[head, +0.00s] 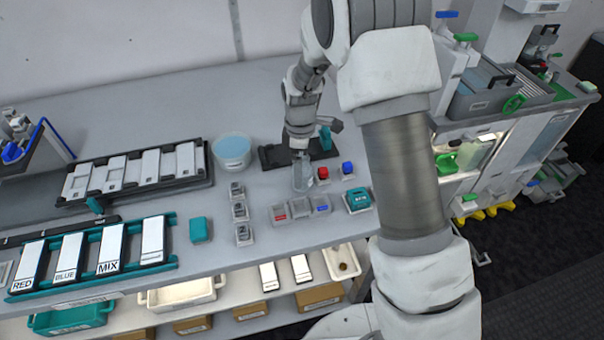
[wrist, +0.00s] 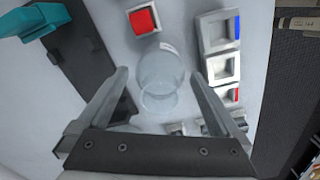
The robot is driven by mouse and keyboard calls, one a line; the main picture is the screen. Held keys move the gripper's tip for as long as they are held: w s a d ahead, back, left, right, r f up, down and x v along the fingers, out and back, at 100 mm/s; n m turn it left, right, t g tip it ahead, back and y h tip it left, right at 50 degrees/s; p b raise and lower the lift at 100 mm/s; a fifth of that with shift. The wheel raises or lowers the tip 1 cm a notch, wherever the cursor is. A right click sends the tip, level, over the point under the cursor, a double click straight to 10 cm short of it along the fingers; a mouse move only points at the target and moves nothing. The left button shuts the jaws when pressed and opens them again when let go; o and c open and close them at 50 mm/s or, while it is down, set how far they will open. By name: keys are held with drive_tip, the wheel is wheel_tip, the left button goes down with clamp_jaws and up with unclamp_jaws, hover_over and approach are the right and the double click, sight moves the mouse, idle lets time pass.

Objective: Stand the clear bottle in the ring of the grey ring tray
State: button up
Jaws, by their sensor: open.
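The clear bottle (head: 302,178) stands on the grey bench, directly below my gripper in the head view. In the wrist view the bottle (wrist: 160,82) shows between the two fingertips, with a gap on each side. My gripper (wrist: 160,74) is open and points down at it; in the head view it (head: 301,156) is partly hidden against the bottle. A grey tray (head: 300,221) with three square cells, red, empty and blue, lies just in front; it also shows at right in the wrist view (wrist: 208,46). I cannot tell whether it is the ring tray.
A red block (head: 322,172) and a blue block (head: 347,168) in grey holders stand right of the bottle. A dark tray (head: 270,158) lies behind, and a white tub (head: 231,153) to the left. Small grey holders (head: 239,210) and a teal block (head: 358,199) flank the three-cell tray.

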drive_tip(key=shift+f, duration=1.2)
drive_tip(key=c, duration=1.4)
drive_tip(key=shift+r, duration=0.1)
